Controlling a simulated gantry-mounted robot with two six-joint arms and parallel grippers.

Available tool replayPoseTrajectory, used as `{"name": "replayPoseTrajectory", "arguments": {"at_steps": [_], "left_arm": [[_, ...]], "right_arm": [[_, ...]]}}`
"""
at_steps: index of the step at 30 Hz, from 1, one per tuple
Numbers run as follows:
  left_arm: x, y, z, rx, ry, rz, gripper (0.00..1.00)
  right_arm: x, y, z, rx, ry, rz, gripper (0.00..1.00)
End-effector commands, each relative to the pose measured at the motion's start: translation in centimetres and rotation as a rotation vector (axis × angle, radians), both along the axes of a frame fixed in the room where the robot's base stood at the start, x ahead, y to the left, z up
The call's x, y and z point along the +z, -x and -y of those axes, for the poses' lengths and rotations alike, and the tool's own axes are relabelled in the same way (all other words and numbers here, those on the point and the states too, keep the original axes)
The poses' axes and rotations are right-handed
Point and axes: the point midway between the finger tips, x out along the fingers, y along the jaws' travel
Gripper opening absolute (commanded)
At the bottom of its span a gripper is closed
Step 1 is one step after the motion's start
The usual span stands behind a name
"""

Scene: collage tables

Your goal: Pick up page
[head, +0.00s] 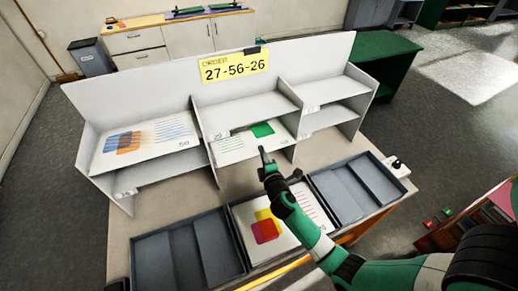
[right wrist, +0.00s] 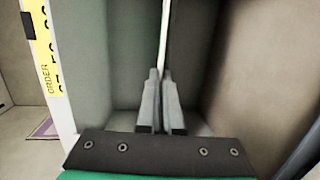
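A white page with a green patch and printed lines (head: 238,146) lies in the middle column of the white shelf unit, its front edge near the shelf's front. My right gripper (head: 264,154) is at that front edge. In the right wrist view the two fingers of my right gripper (right wrist: 161,95) are close together, with a thin white edge (right wrist: 166,30) running between them. It looks like the page seen edge-on, though the shelf board cannot be told apart from it. My left gripper is not in view.
A yellow order sign (head: 234,66) reads 27-56-26. Another page (head: 150,137) lies on the left shelf. In front stand a grey left tray (head: 188,255), a middle tray holding a page with yellow and red shapes (head: 268,228), and a grey right tray (head: 357,187).

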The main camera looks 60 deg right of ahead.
Motion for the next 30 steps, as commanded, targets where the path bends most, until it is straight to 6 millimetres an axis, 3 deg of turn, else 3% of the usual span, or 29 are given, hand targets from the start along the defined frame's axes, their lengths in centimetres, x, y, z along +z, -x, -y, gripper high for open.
{"name": "replayPoseTrajectory", "arguments": {"at_steps": [13, 15, 20, 30], "left_arm": [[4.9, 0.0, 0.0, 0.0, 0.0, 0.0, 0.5], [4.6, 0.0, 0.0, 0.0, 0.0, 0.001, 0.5], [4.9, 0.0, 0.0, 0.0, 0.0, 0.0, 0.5], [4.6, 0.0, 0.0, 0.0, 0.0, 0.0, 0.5]], "right_arm": [[7.4, 0.1, -0.1, 0.001, 0.001, 0.002, 0.0], [6.6, 1.2, -1.1, 0.002, -0.001, -0.005, 0.0], [6.6, 3.9, -3.6, 0.003, -0.001, -0.003, 0.0], [6.4, 11.2, -10.2, 0.007, 0.0, -0.004, 0.0]]}}
